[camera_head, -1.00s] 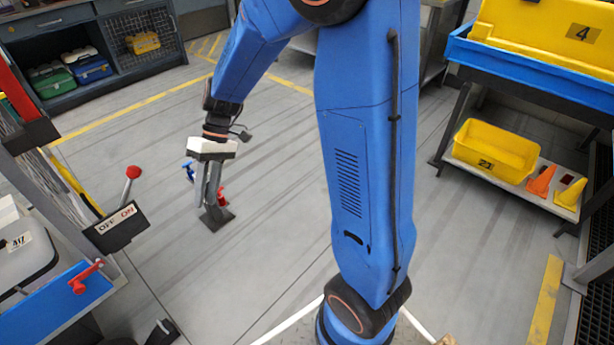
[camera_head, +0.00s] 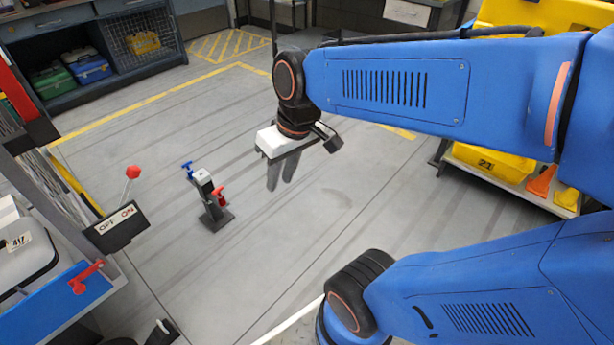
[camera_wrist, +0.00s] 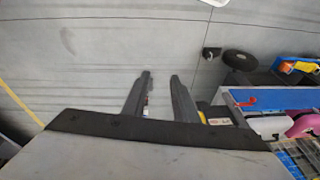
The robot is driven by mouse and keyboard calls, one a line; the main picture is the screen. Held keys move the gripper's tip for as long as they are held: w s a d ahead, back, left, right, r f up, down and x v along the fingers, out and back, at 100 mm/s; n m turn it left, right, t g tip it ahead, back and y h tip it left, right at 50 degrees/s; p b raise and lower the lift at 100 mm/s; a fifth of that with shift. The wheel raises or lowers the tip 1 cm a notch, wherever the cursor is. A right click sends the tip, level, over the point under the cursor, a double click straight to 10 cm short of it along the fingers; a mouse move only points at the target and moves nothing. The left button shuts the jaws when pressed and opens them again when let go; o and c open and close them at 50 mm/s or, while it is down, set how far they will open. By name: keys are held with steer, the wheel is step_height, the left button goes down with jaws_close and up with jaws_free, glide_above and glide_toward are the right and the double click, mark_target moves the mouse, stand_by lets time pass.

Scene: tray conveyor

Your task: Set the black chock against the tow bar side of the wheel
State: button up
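My gripper (camera_head: 281,182) hangs above the open floor, right of a small post stand, with its fingers pointing down. In the wrist view its two fingers (camera_wrist: 160,77) are apart with bare floor between the tips. A black round thing, perhaps the wheel (camera_wrist: 240,60), lies to the right in the wrist view. Beside it is a small dark piece with a light spot (camera_wrist: 211,53); I cannot tell whether it is the chock. A similar dark piece (camera_head: 162,333) shows at the lower left edge of the head view. I cannot make out a tow bar.
The post stand (camera_head: 213,205) has a blue and a red handle. A blue tray (camera_head: 60,310) with a red handle is at lower left, below an OFF/ON box (camera_head: 116,227). A shelf (camera_head: 510,190) with a yellow bin stands right.

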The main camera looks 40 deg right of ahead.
steer(key=s+d+r+m+t+h, duration=0.1)
steer(key=s+d+t, duration=0.1)
steer(key=s+d, duration=0.1)
steer(key=shift+s+d, duration=0.4)
steer(key=shift+s, duration=0.45)
steer(key=shift+r, duration=0.1)
stand_by(0.7)
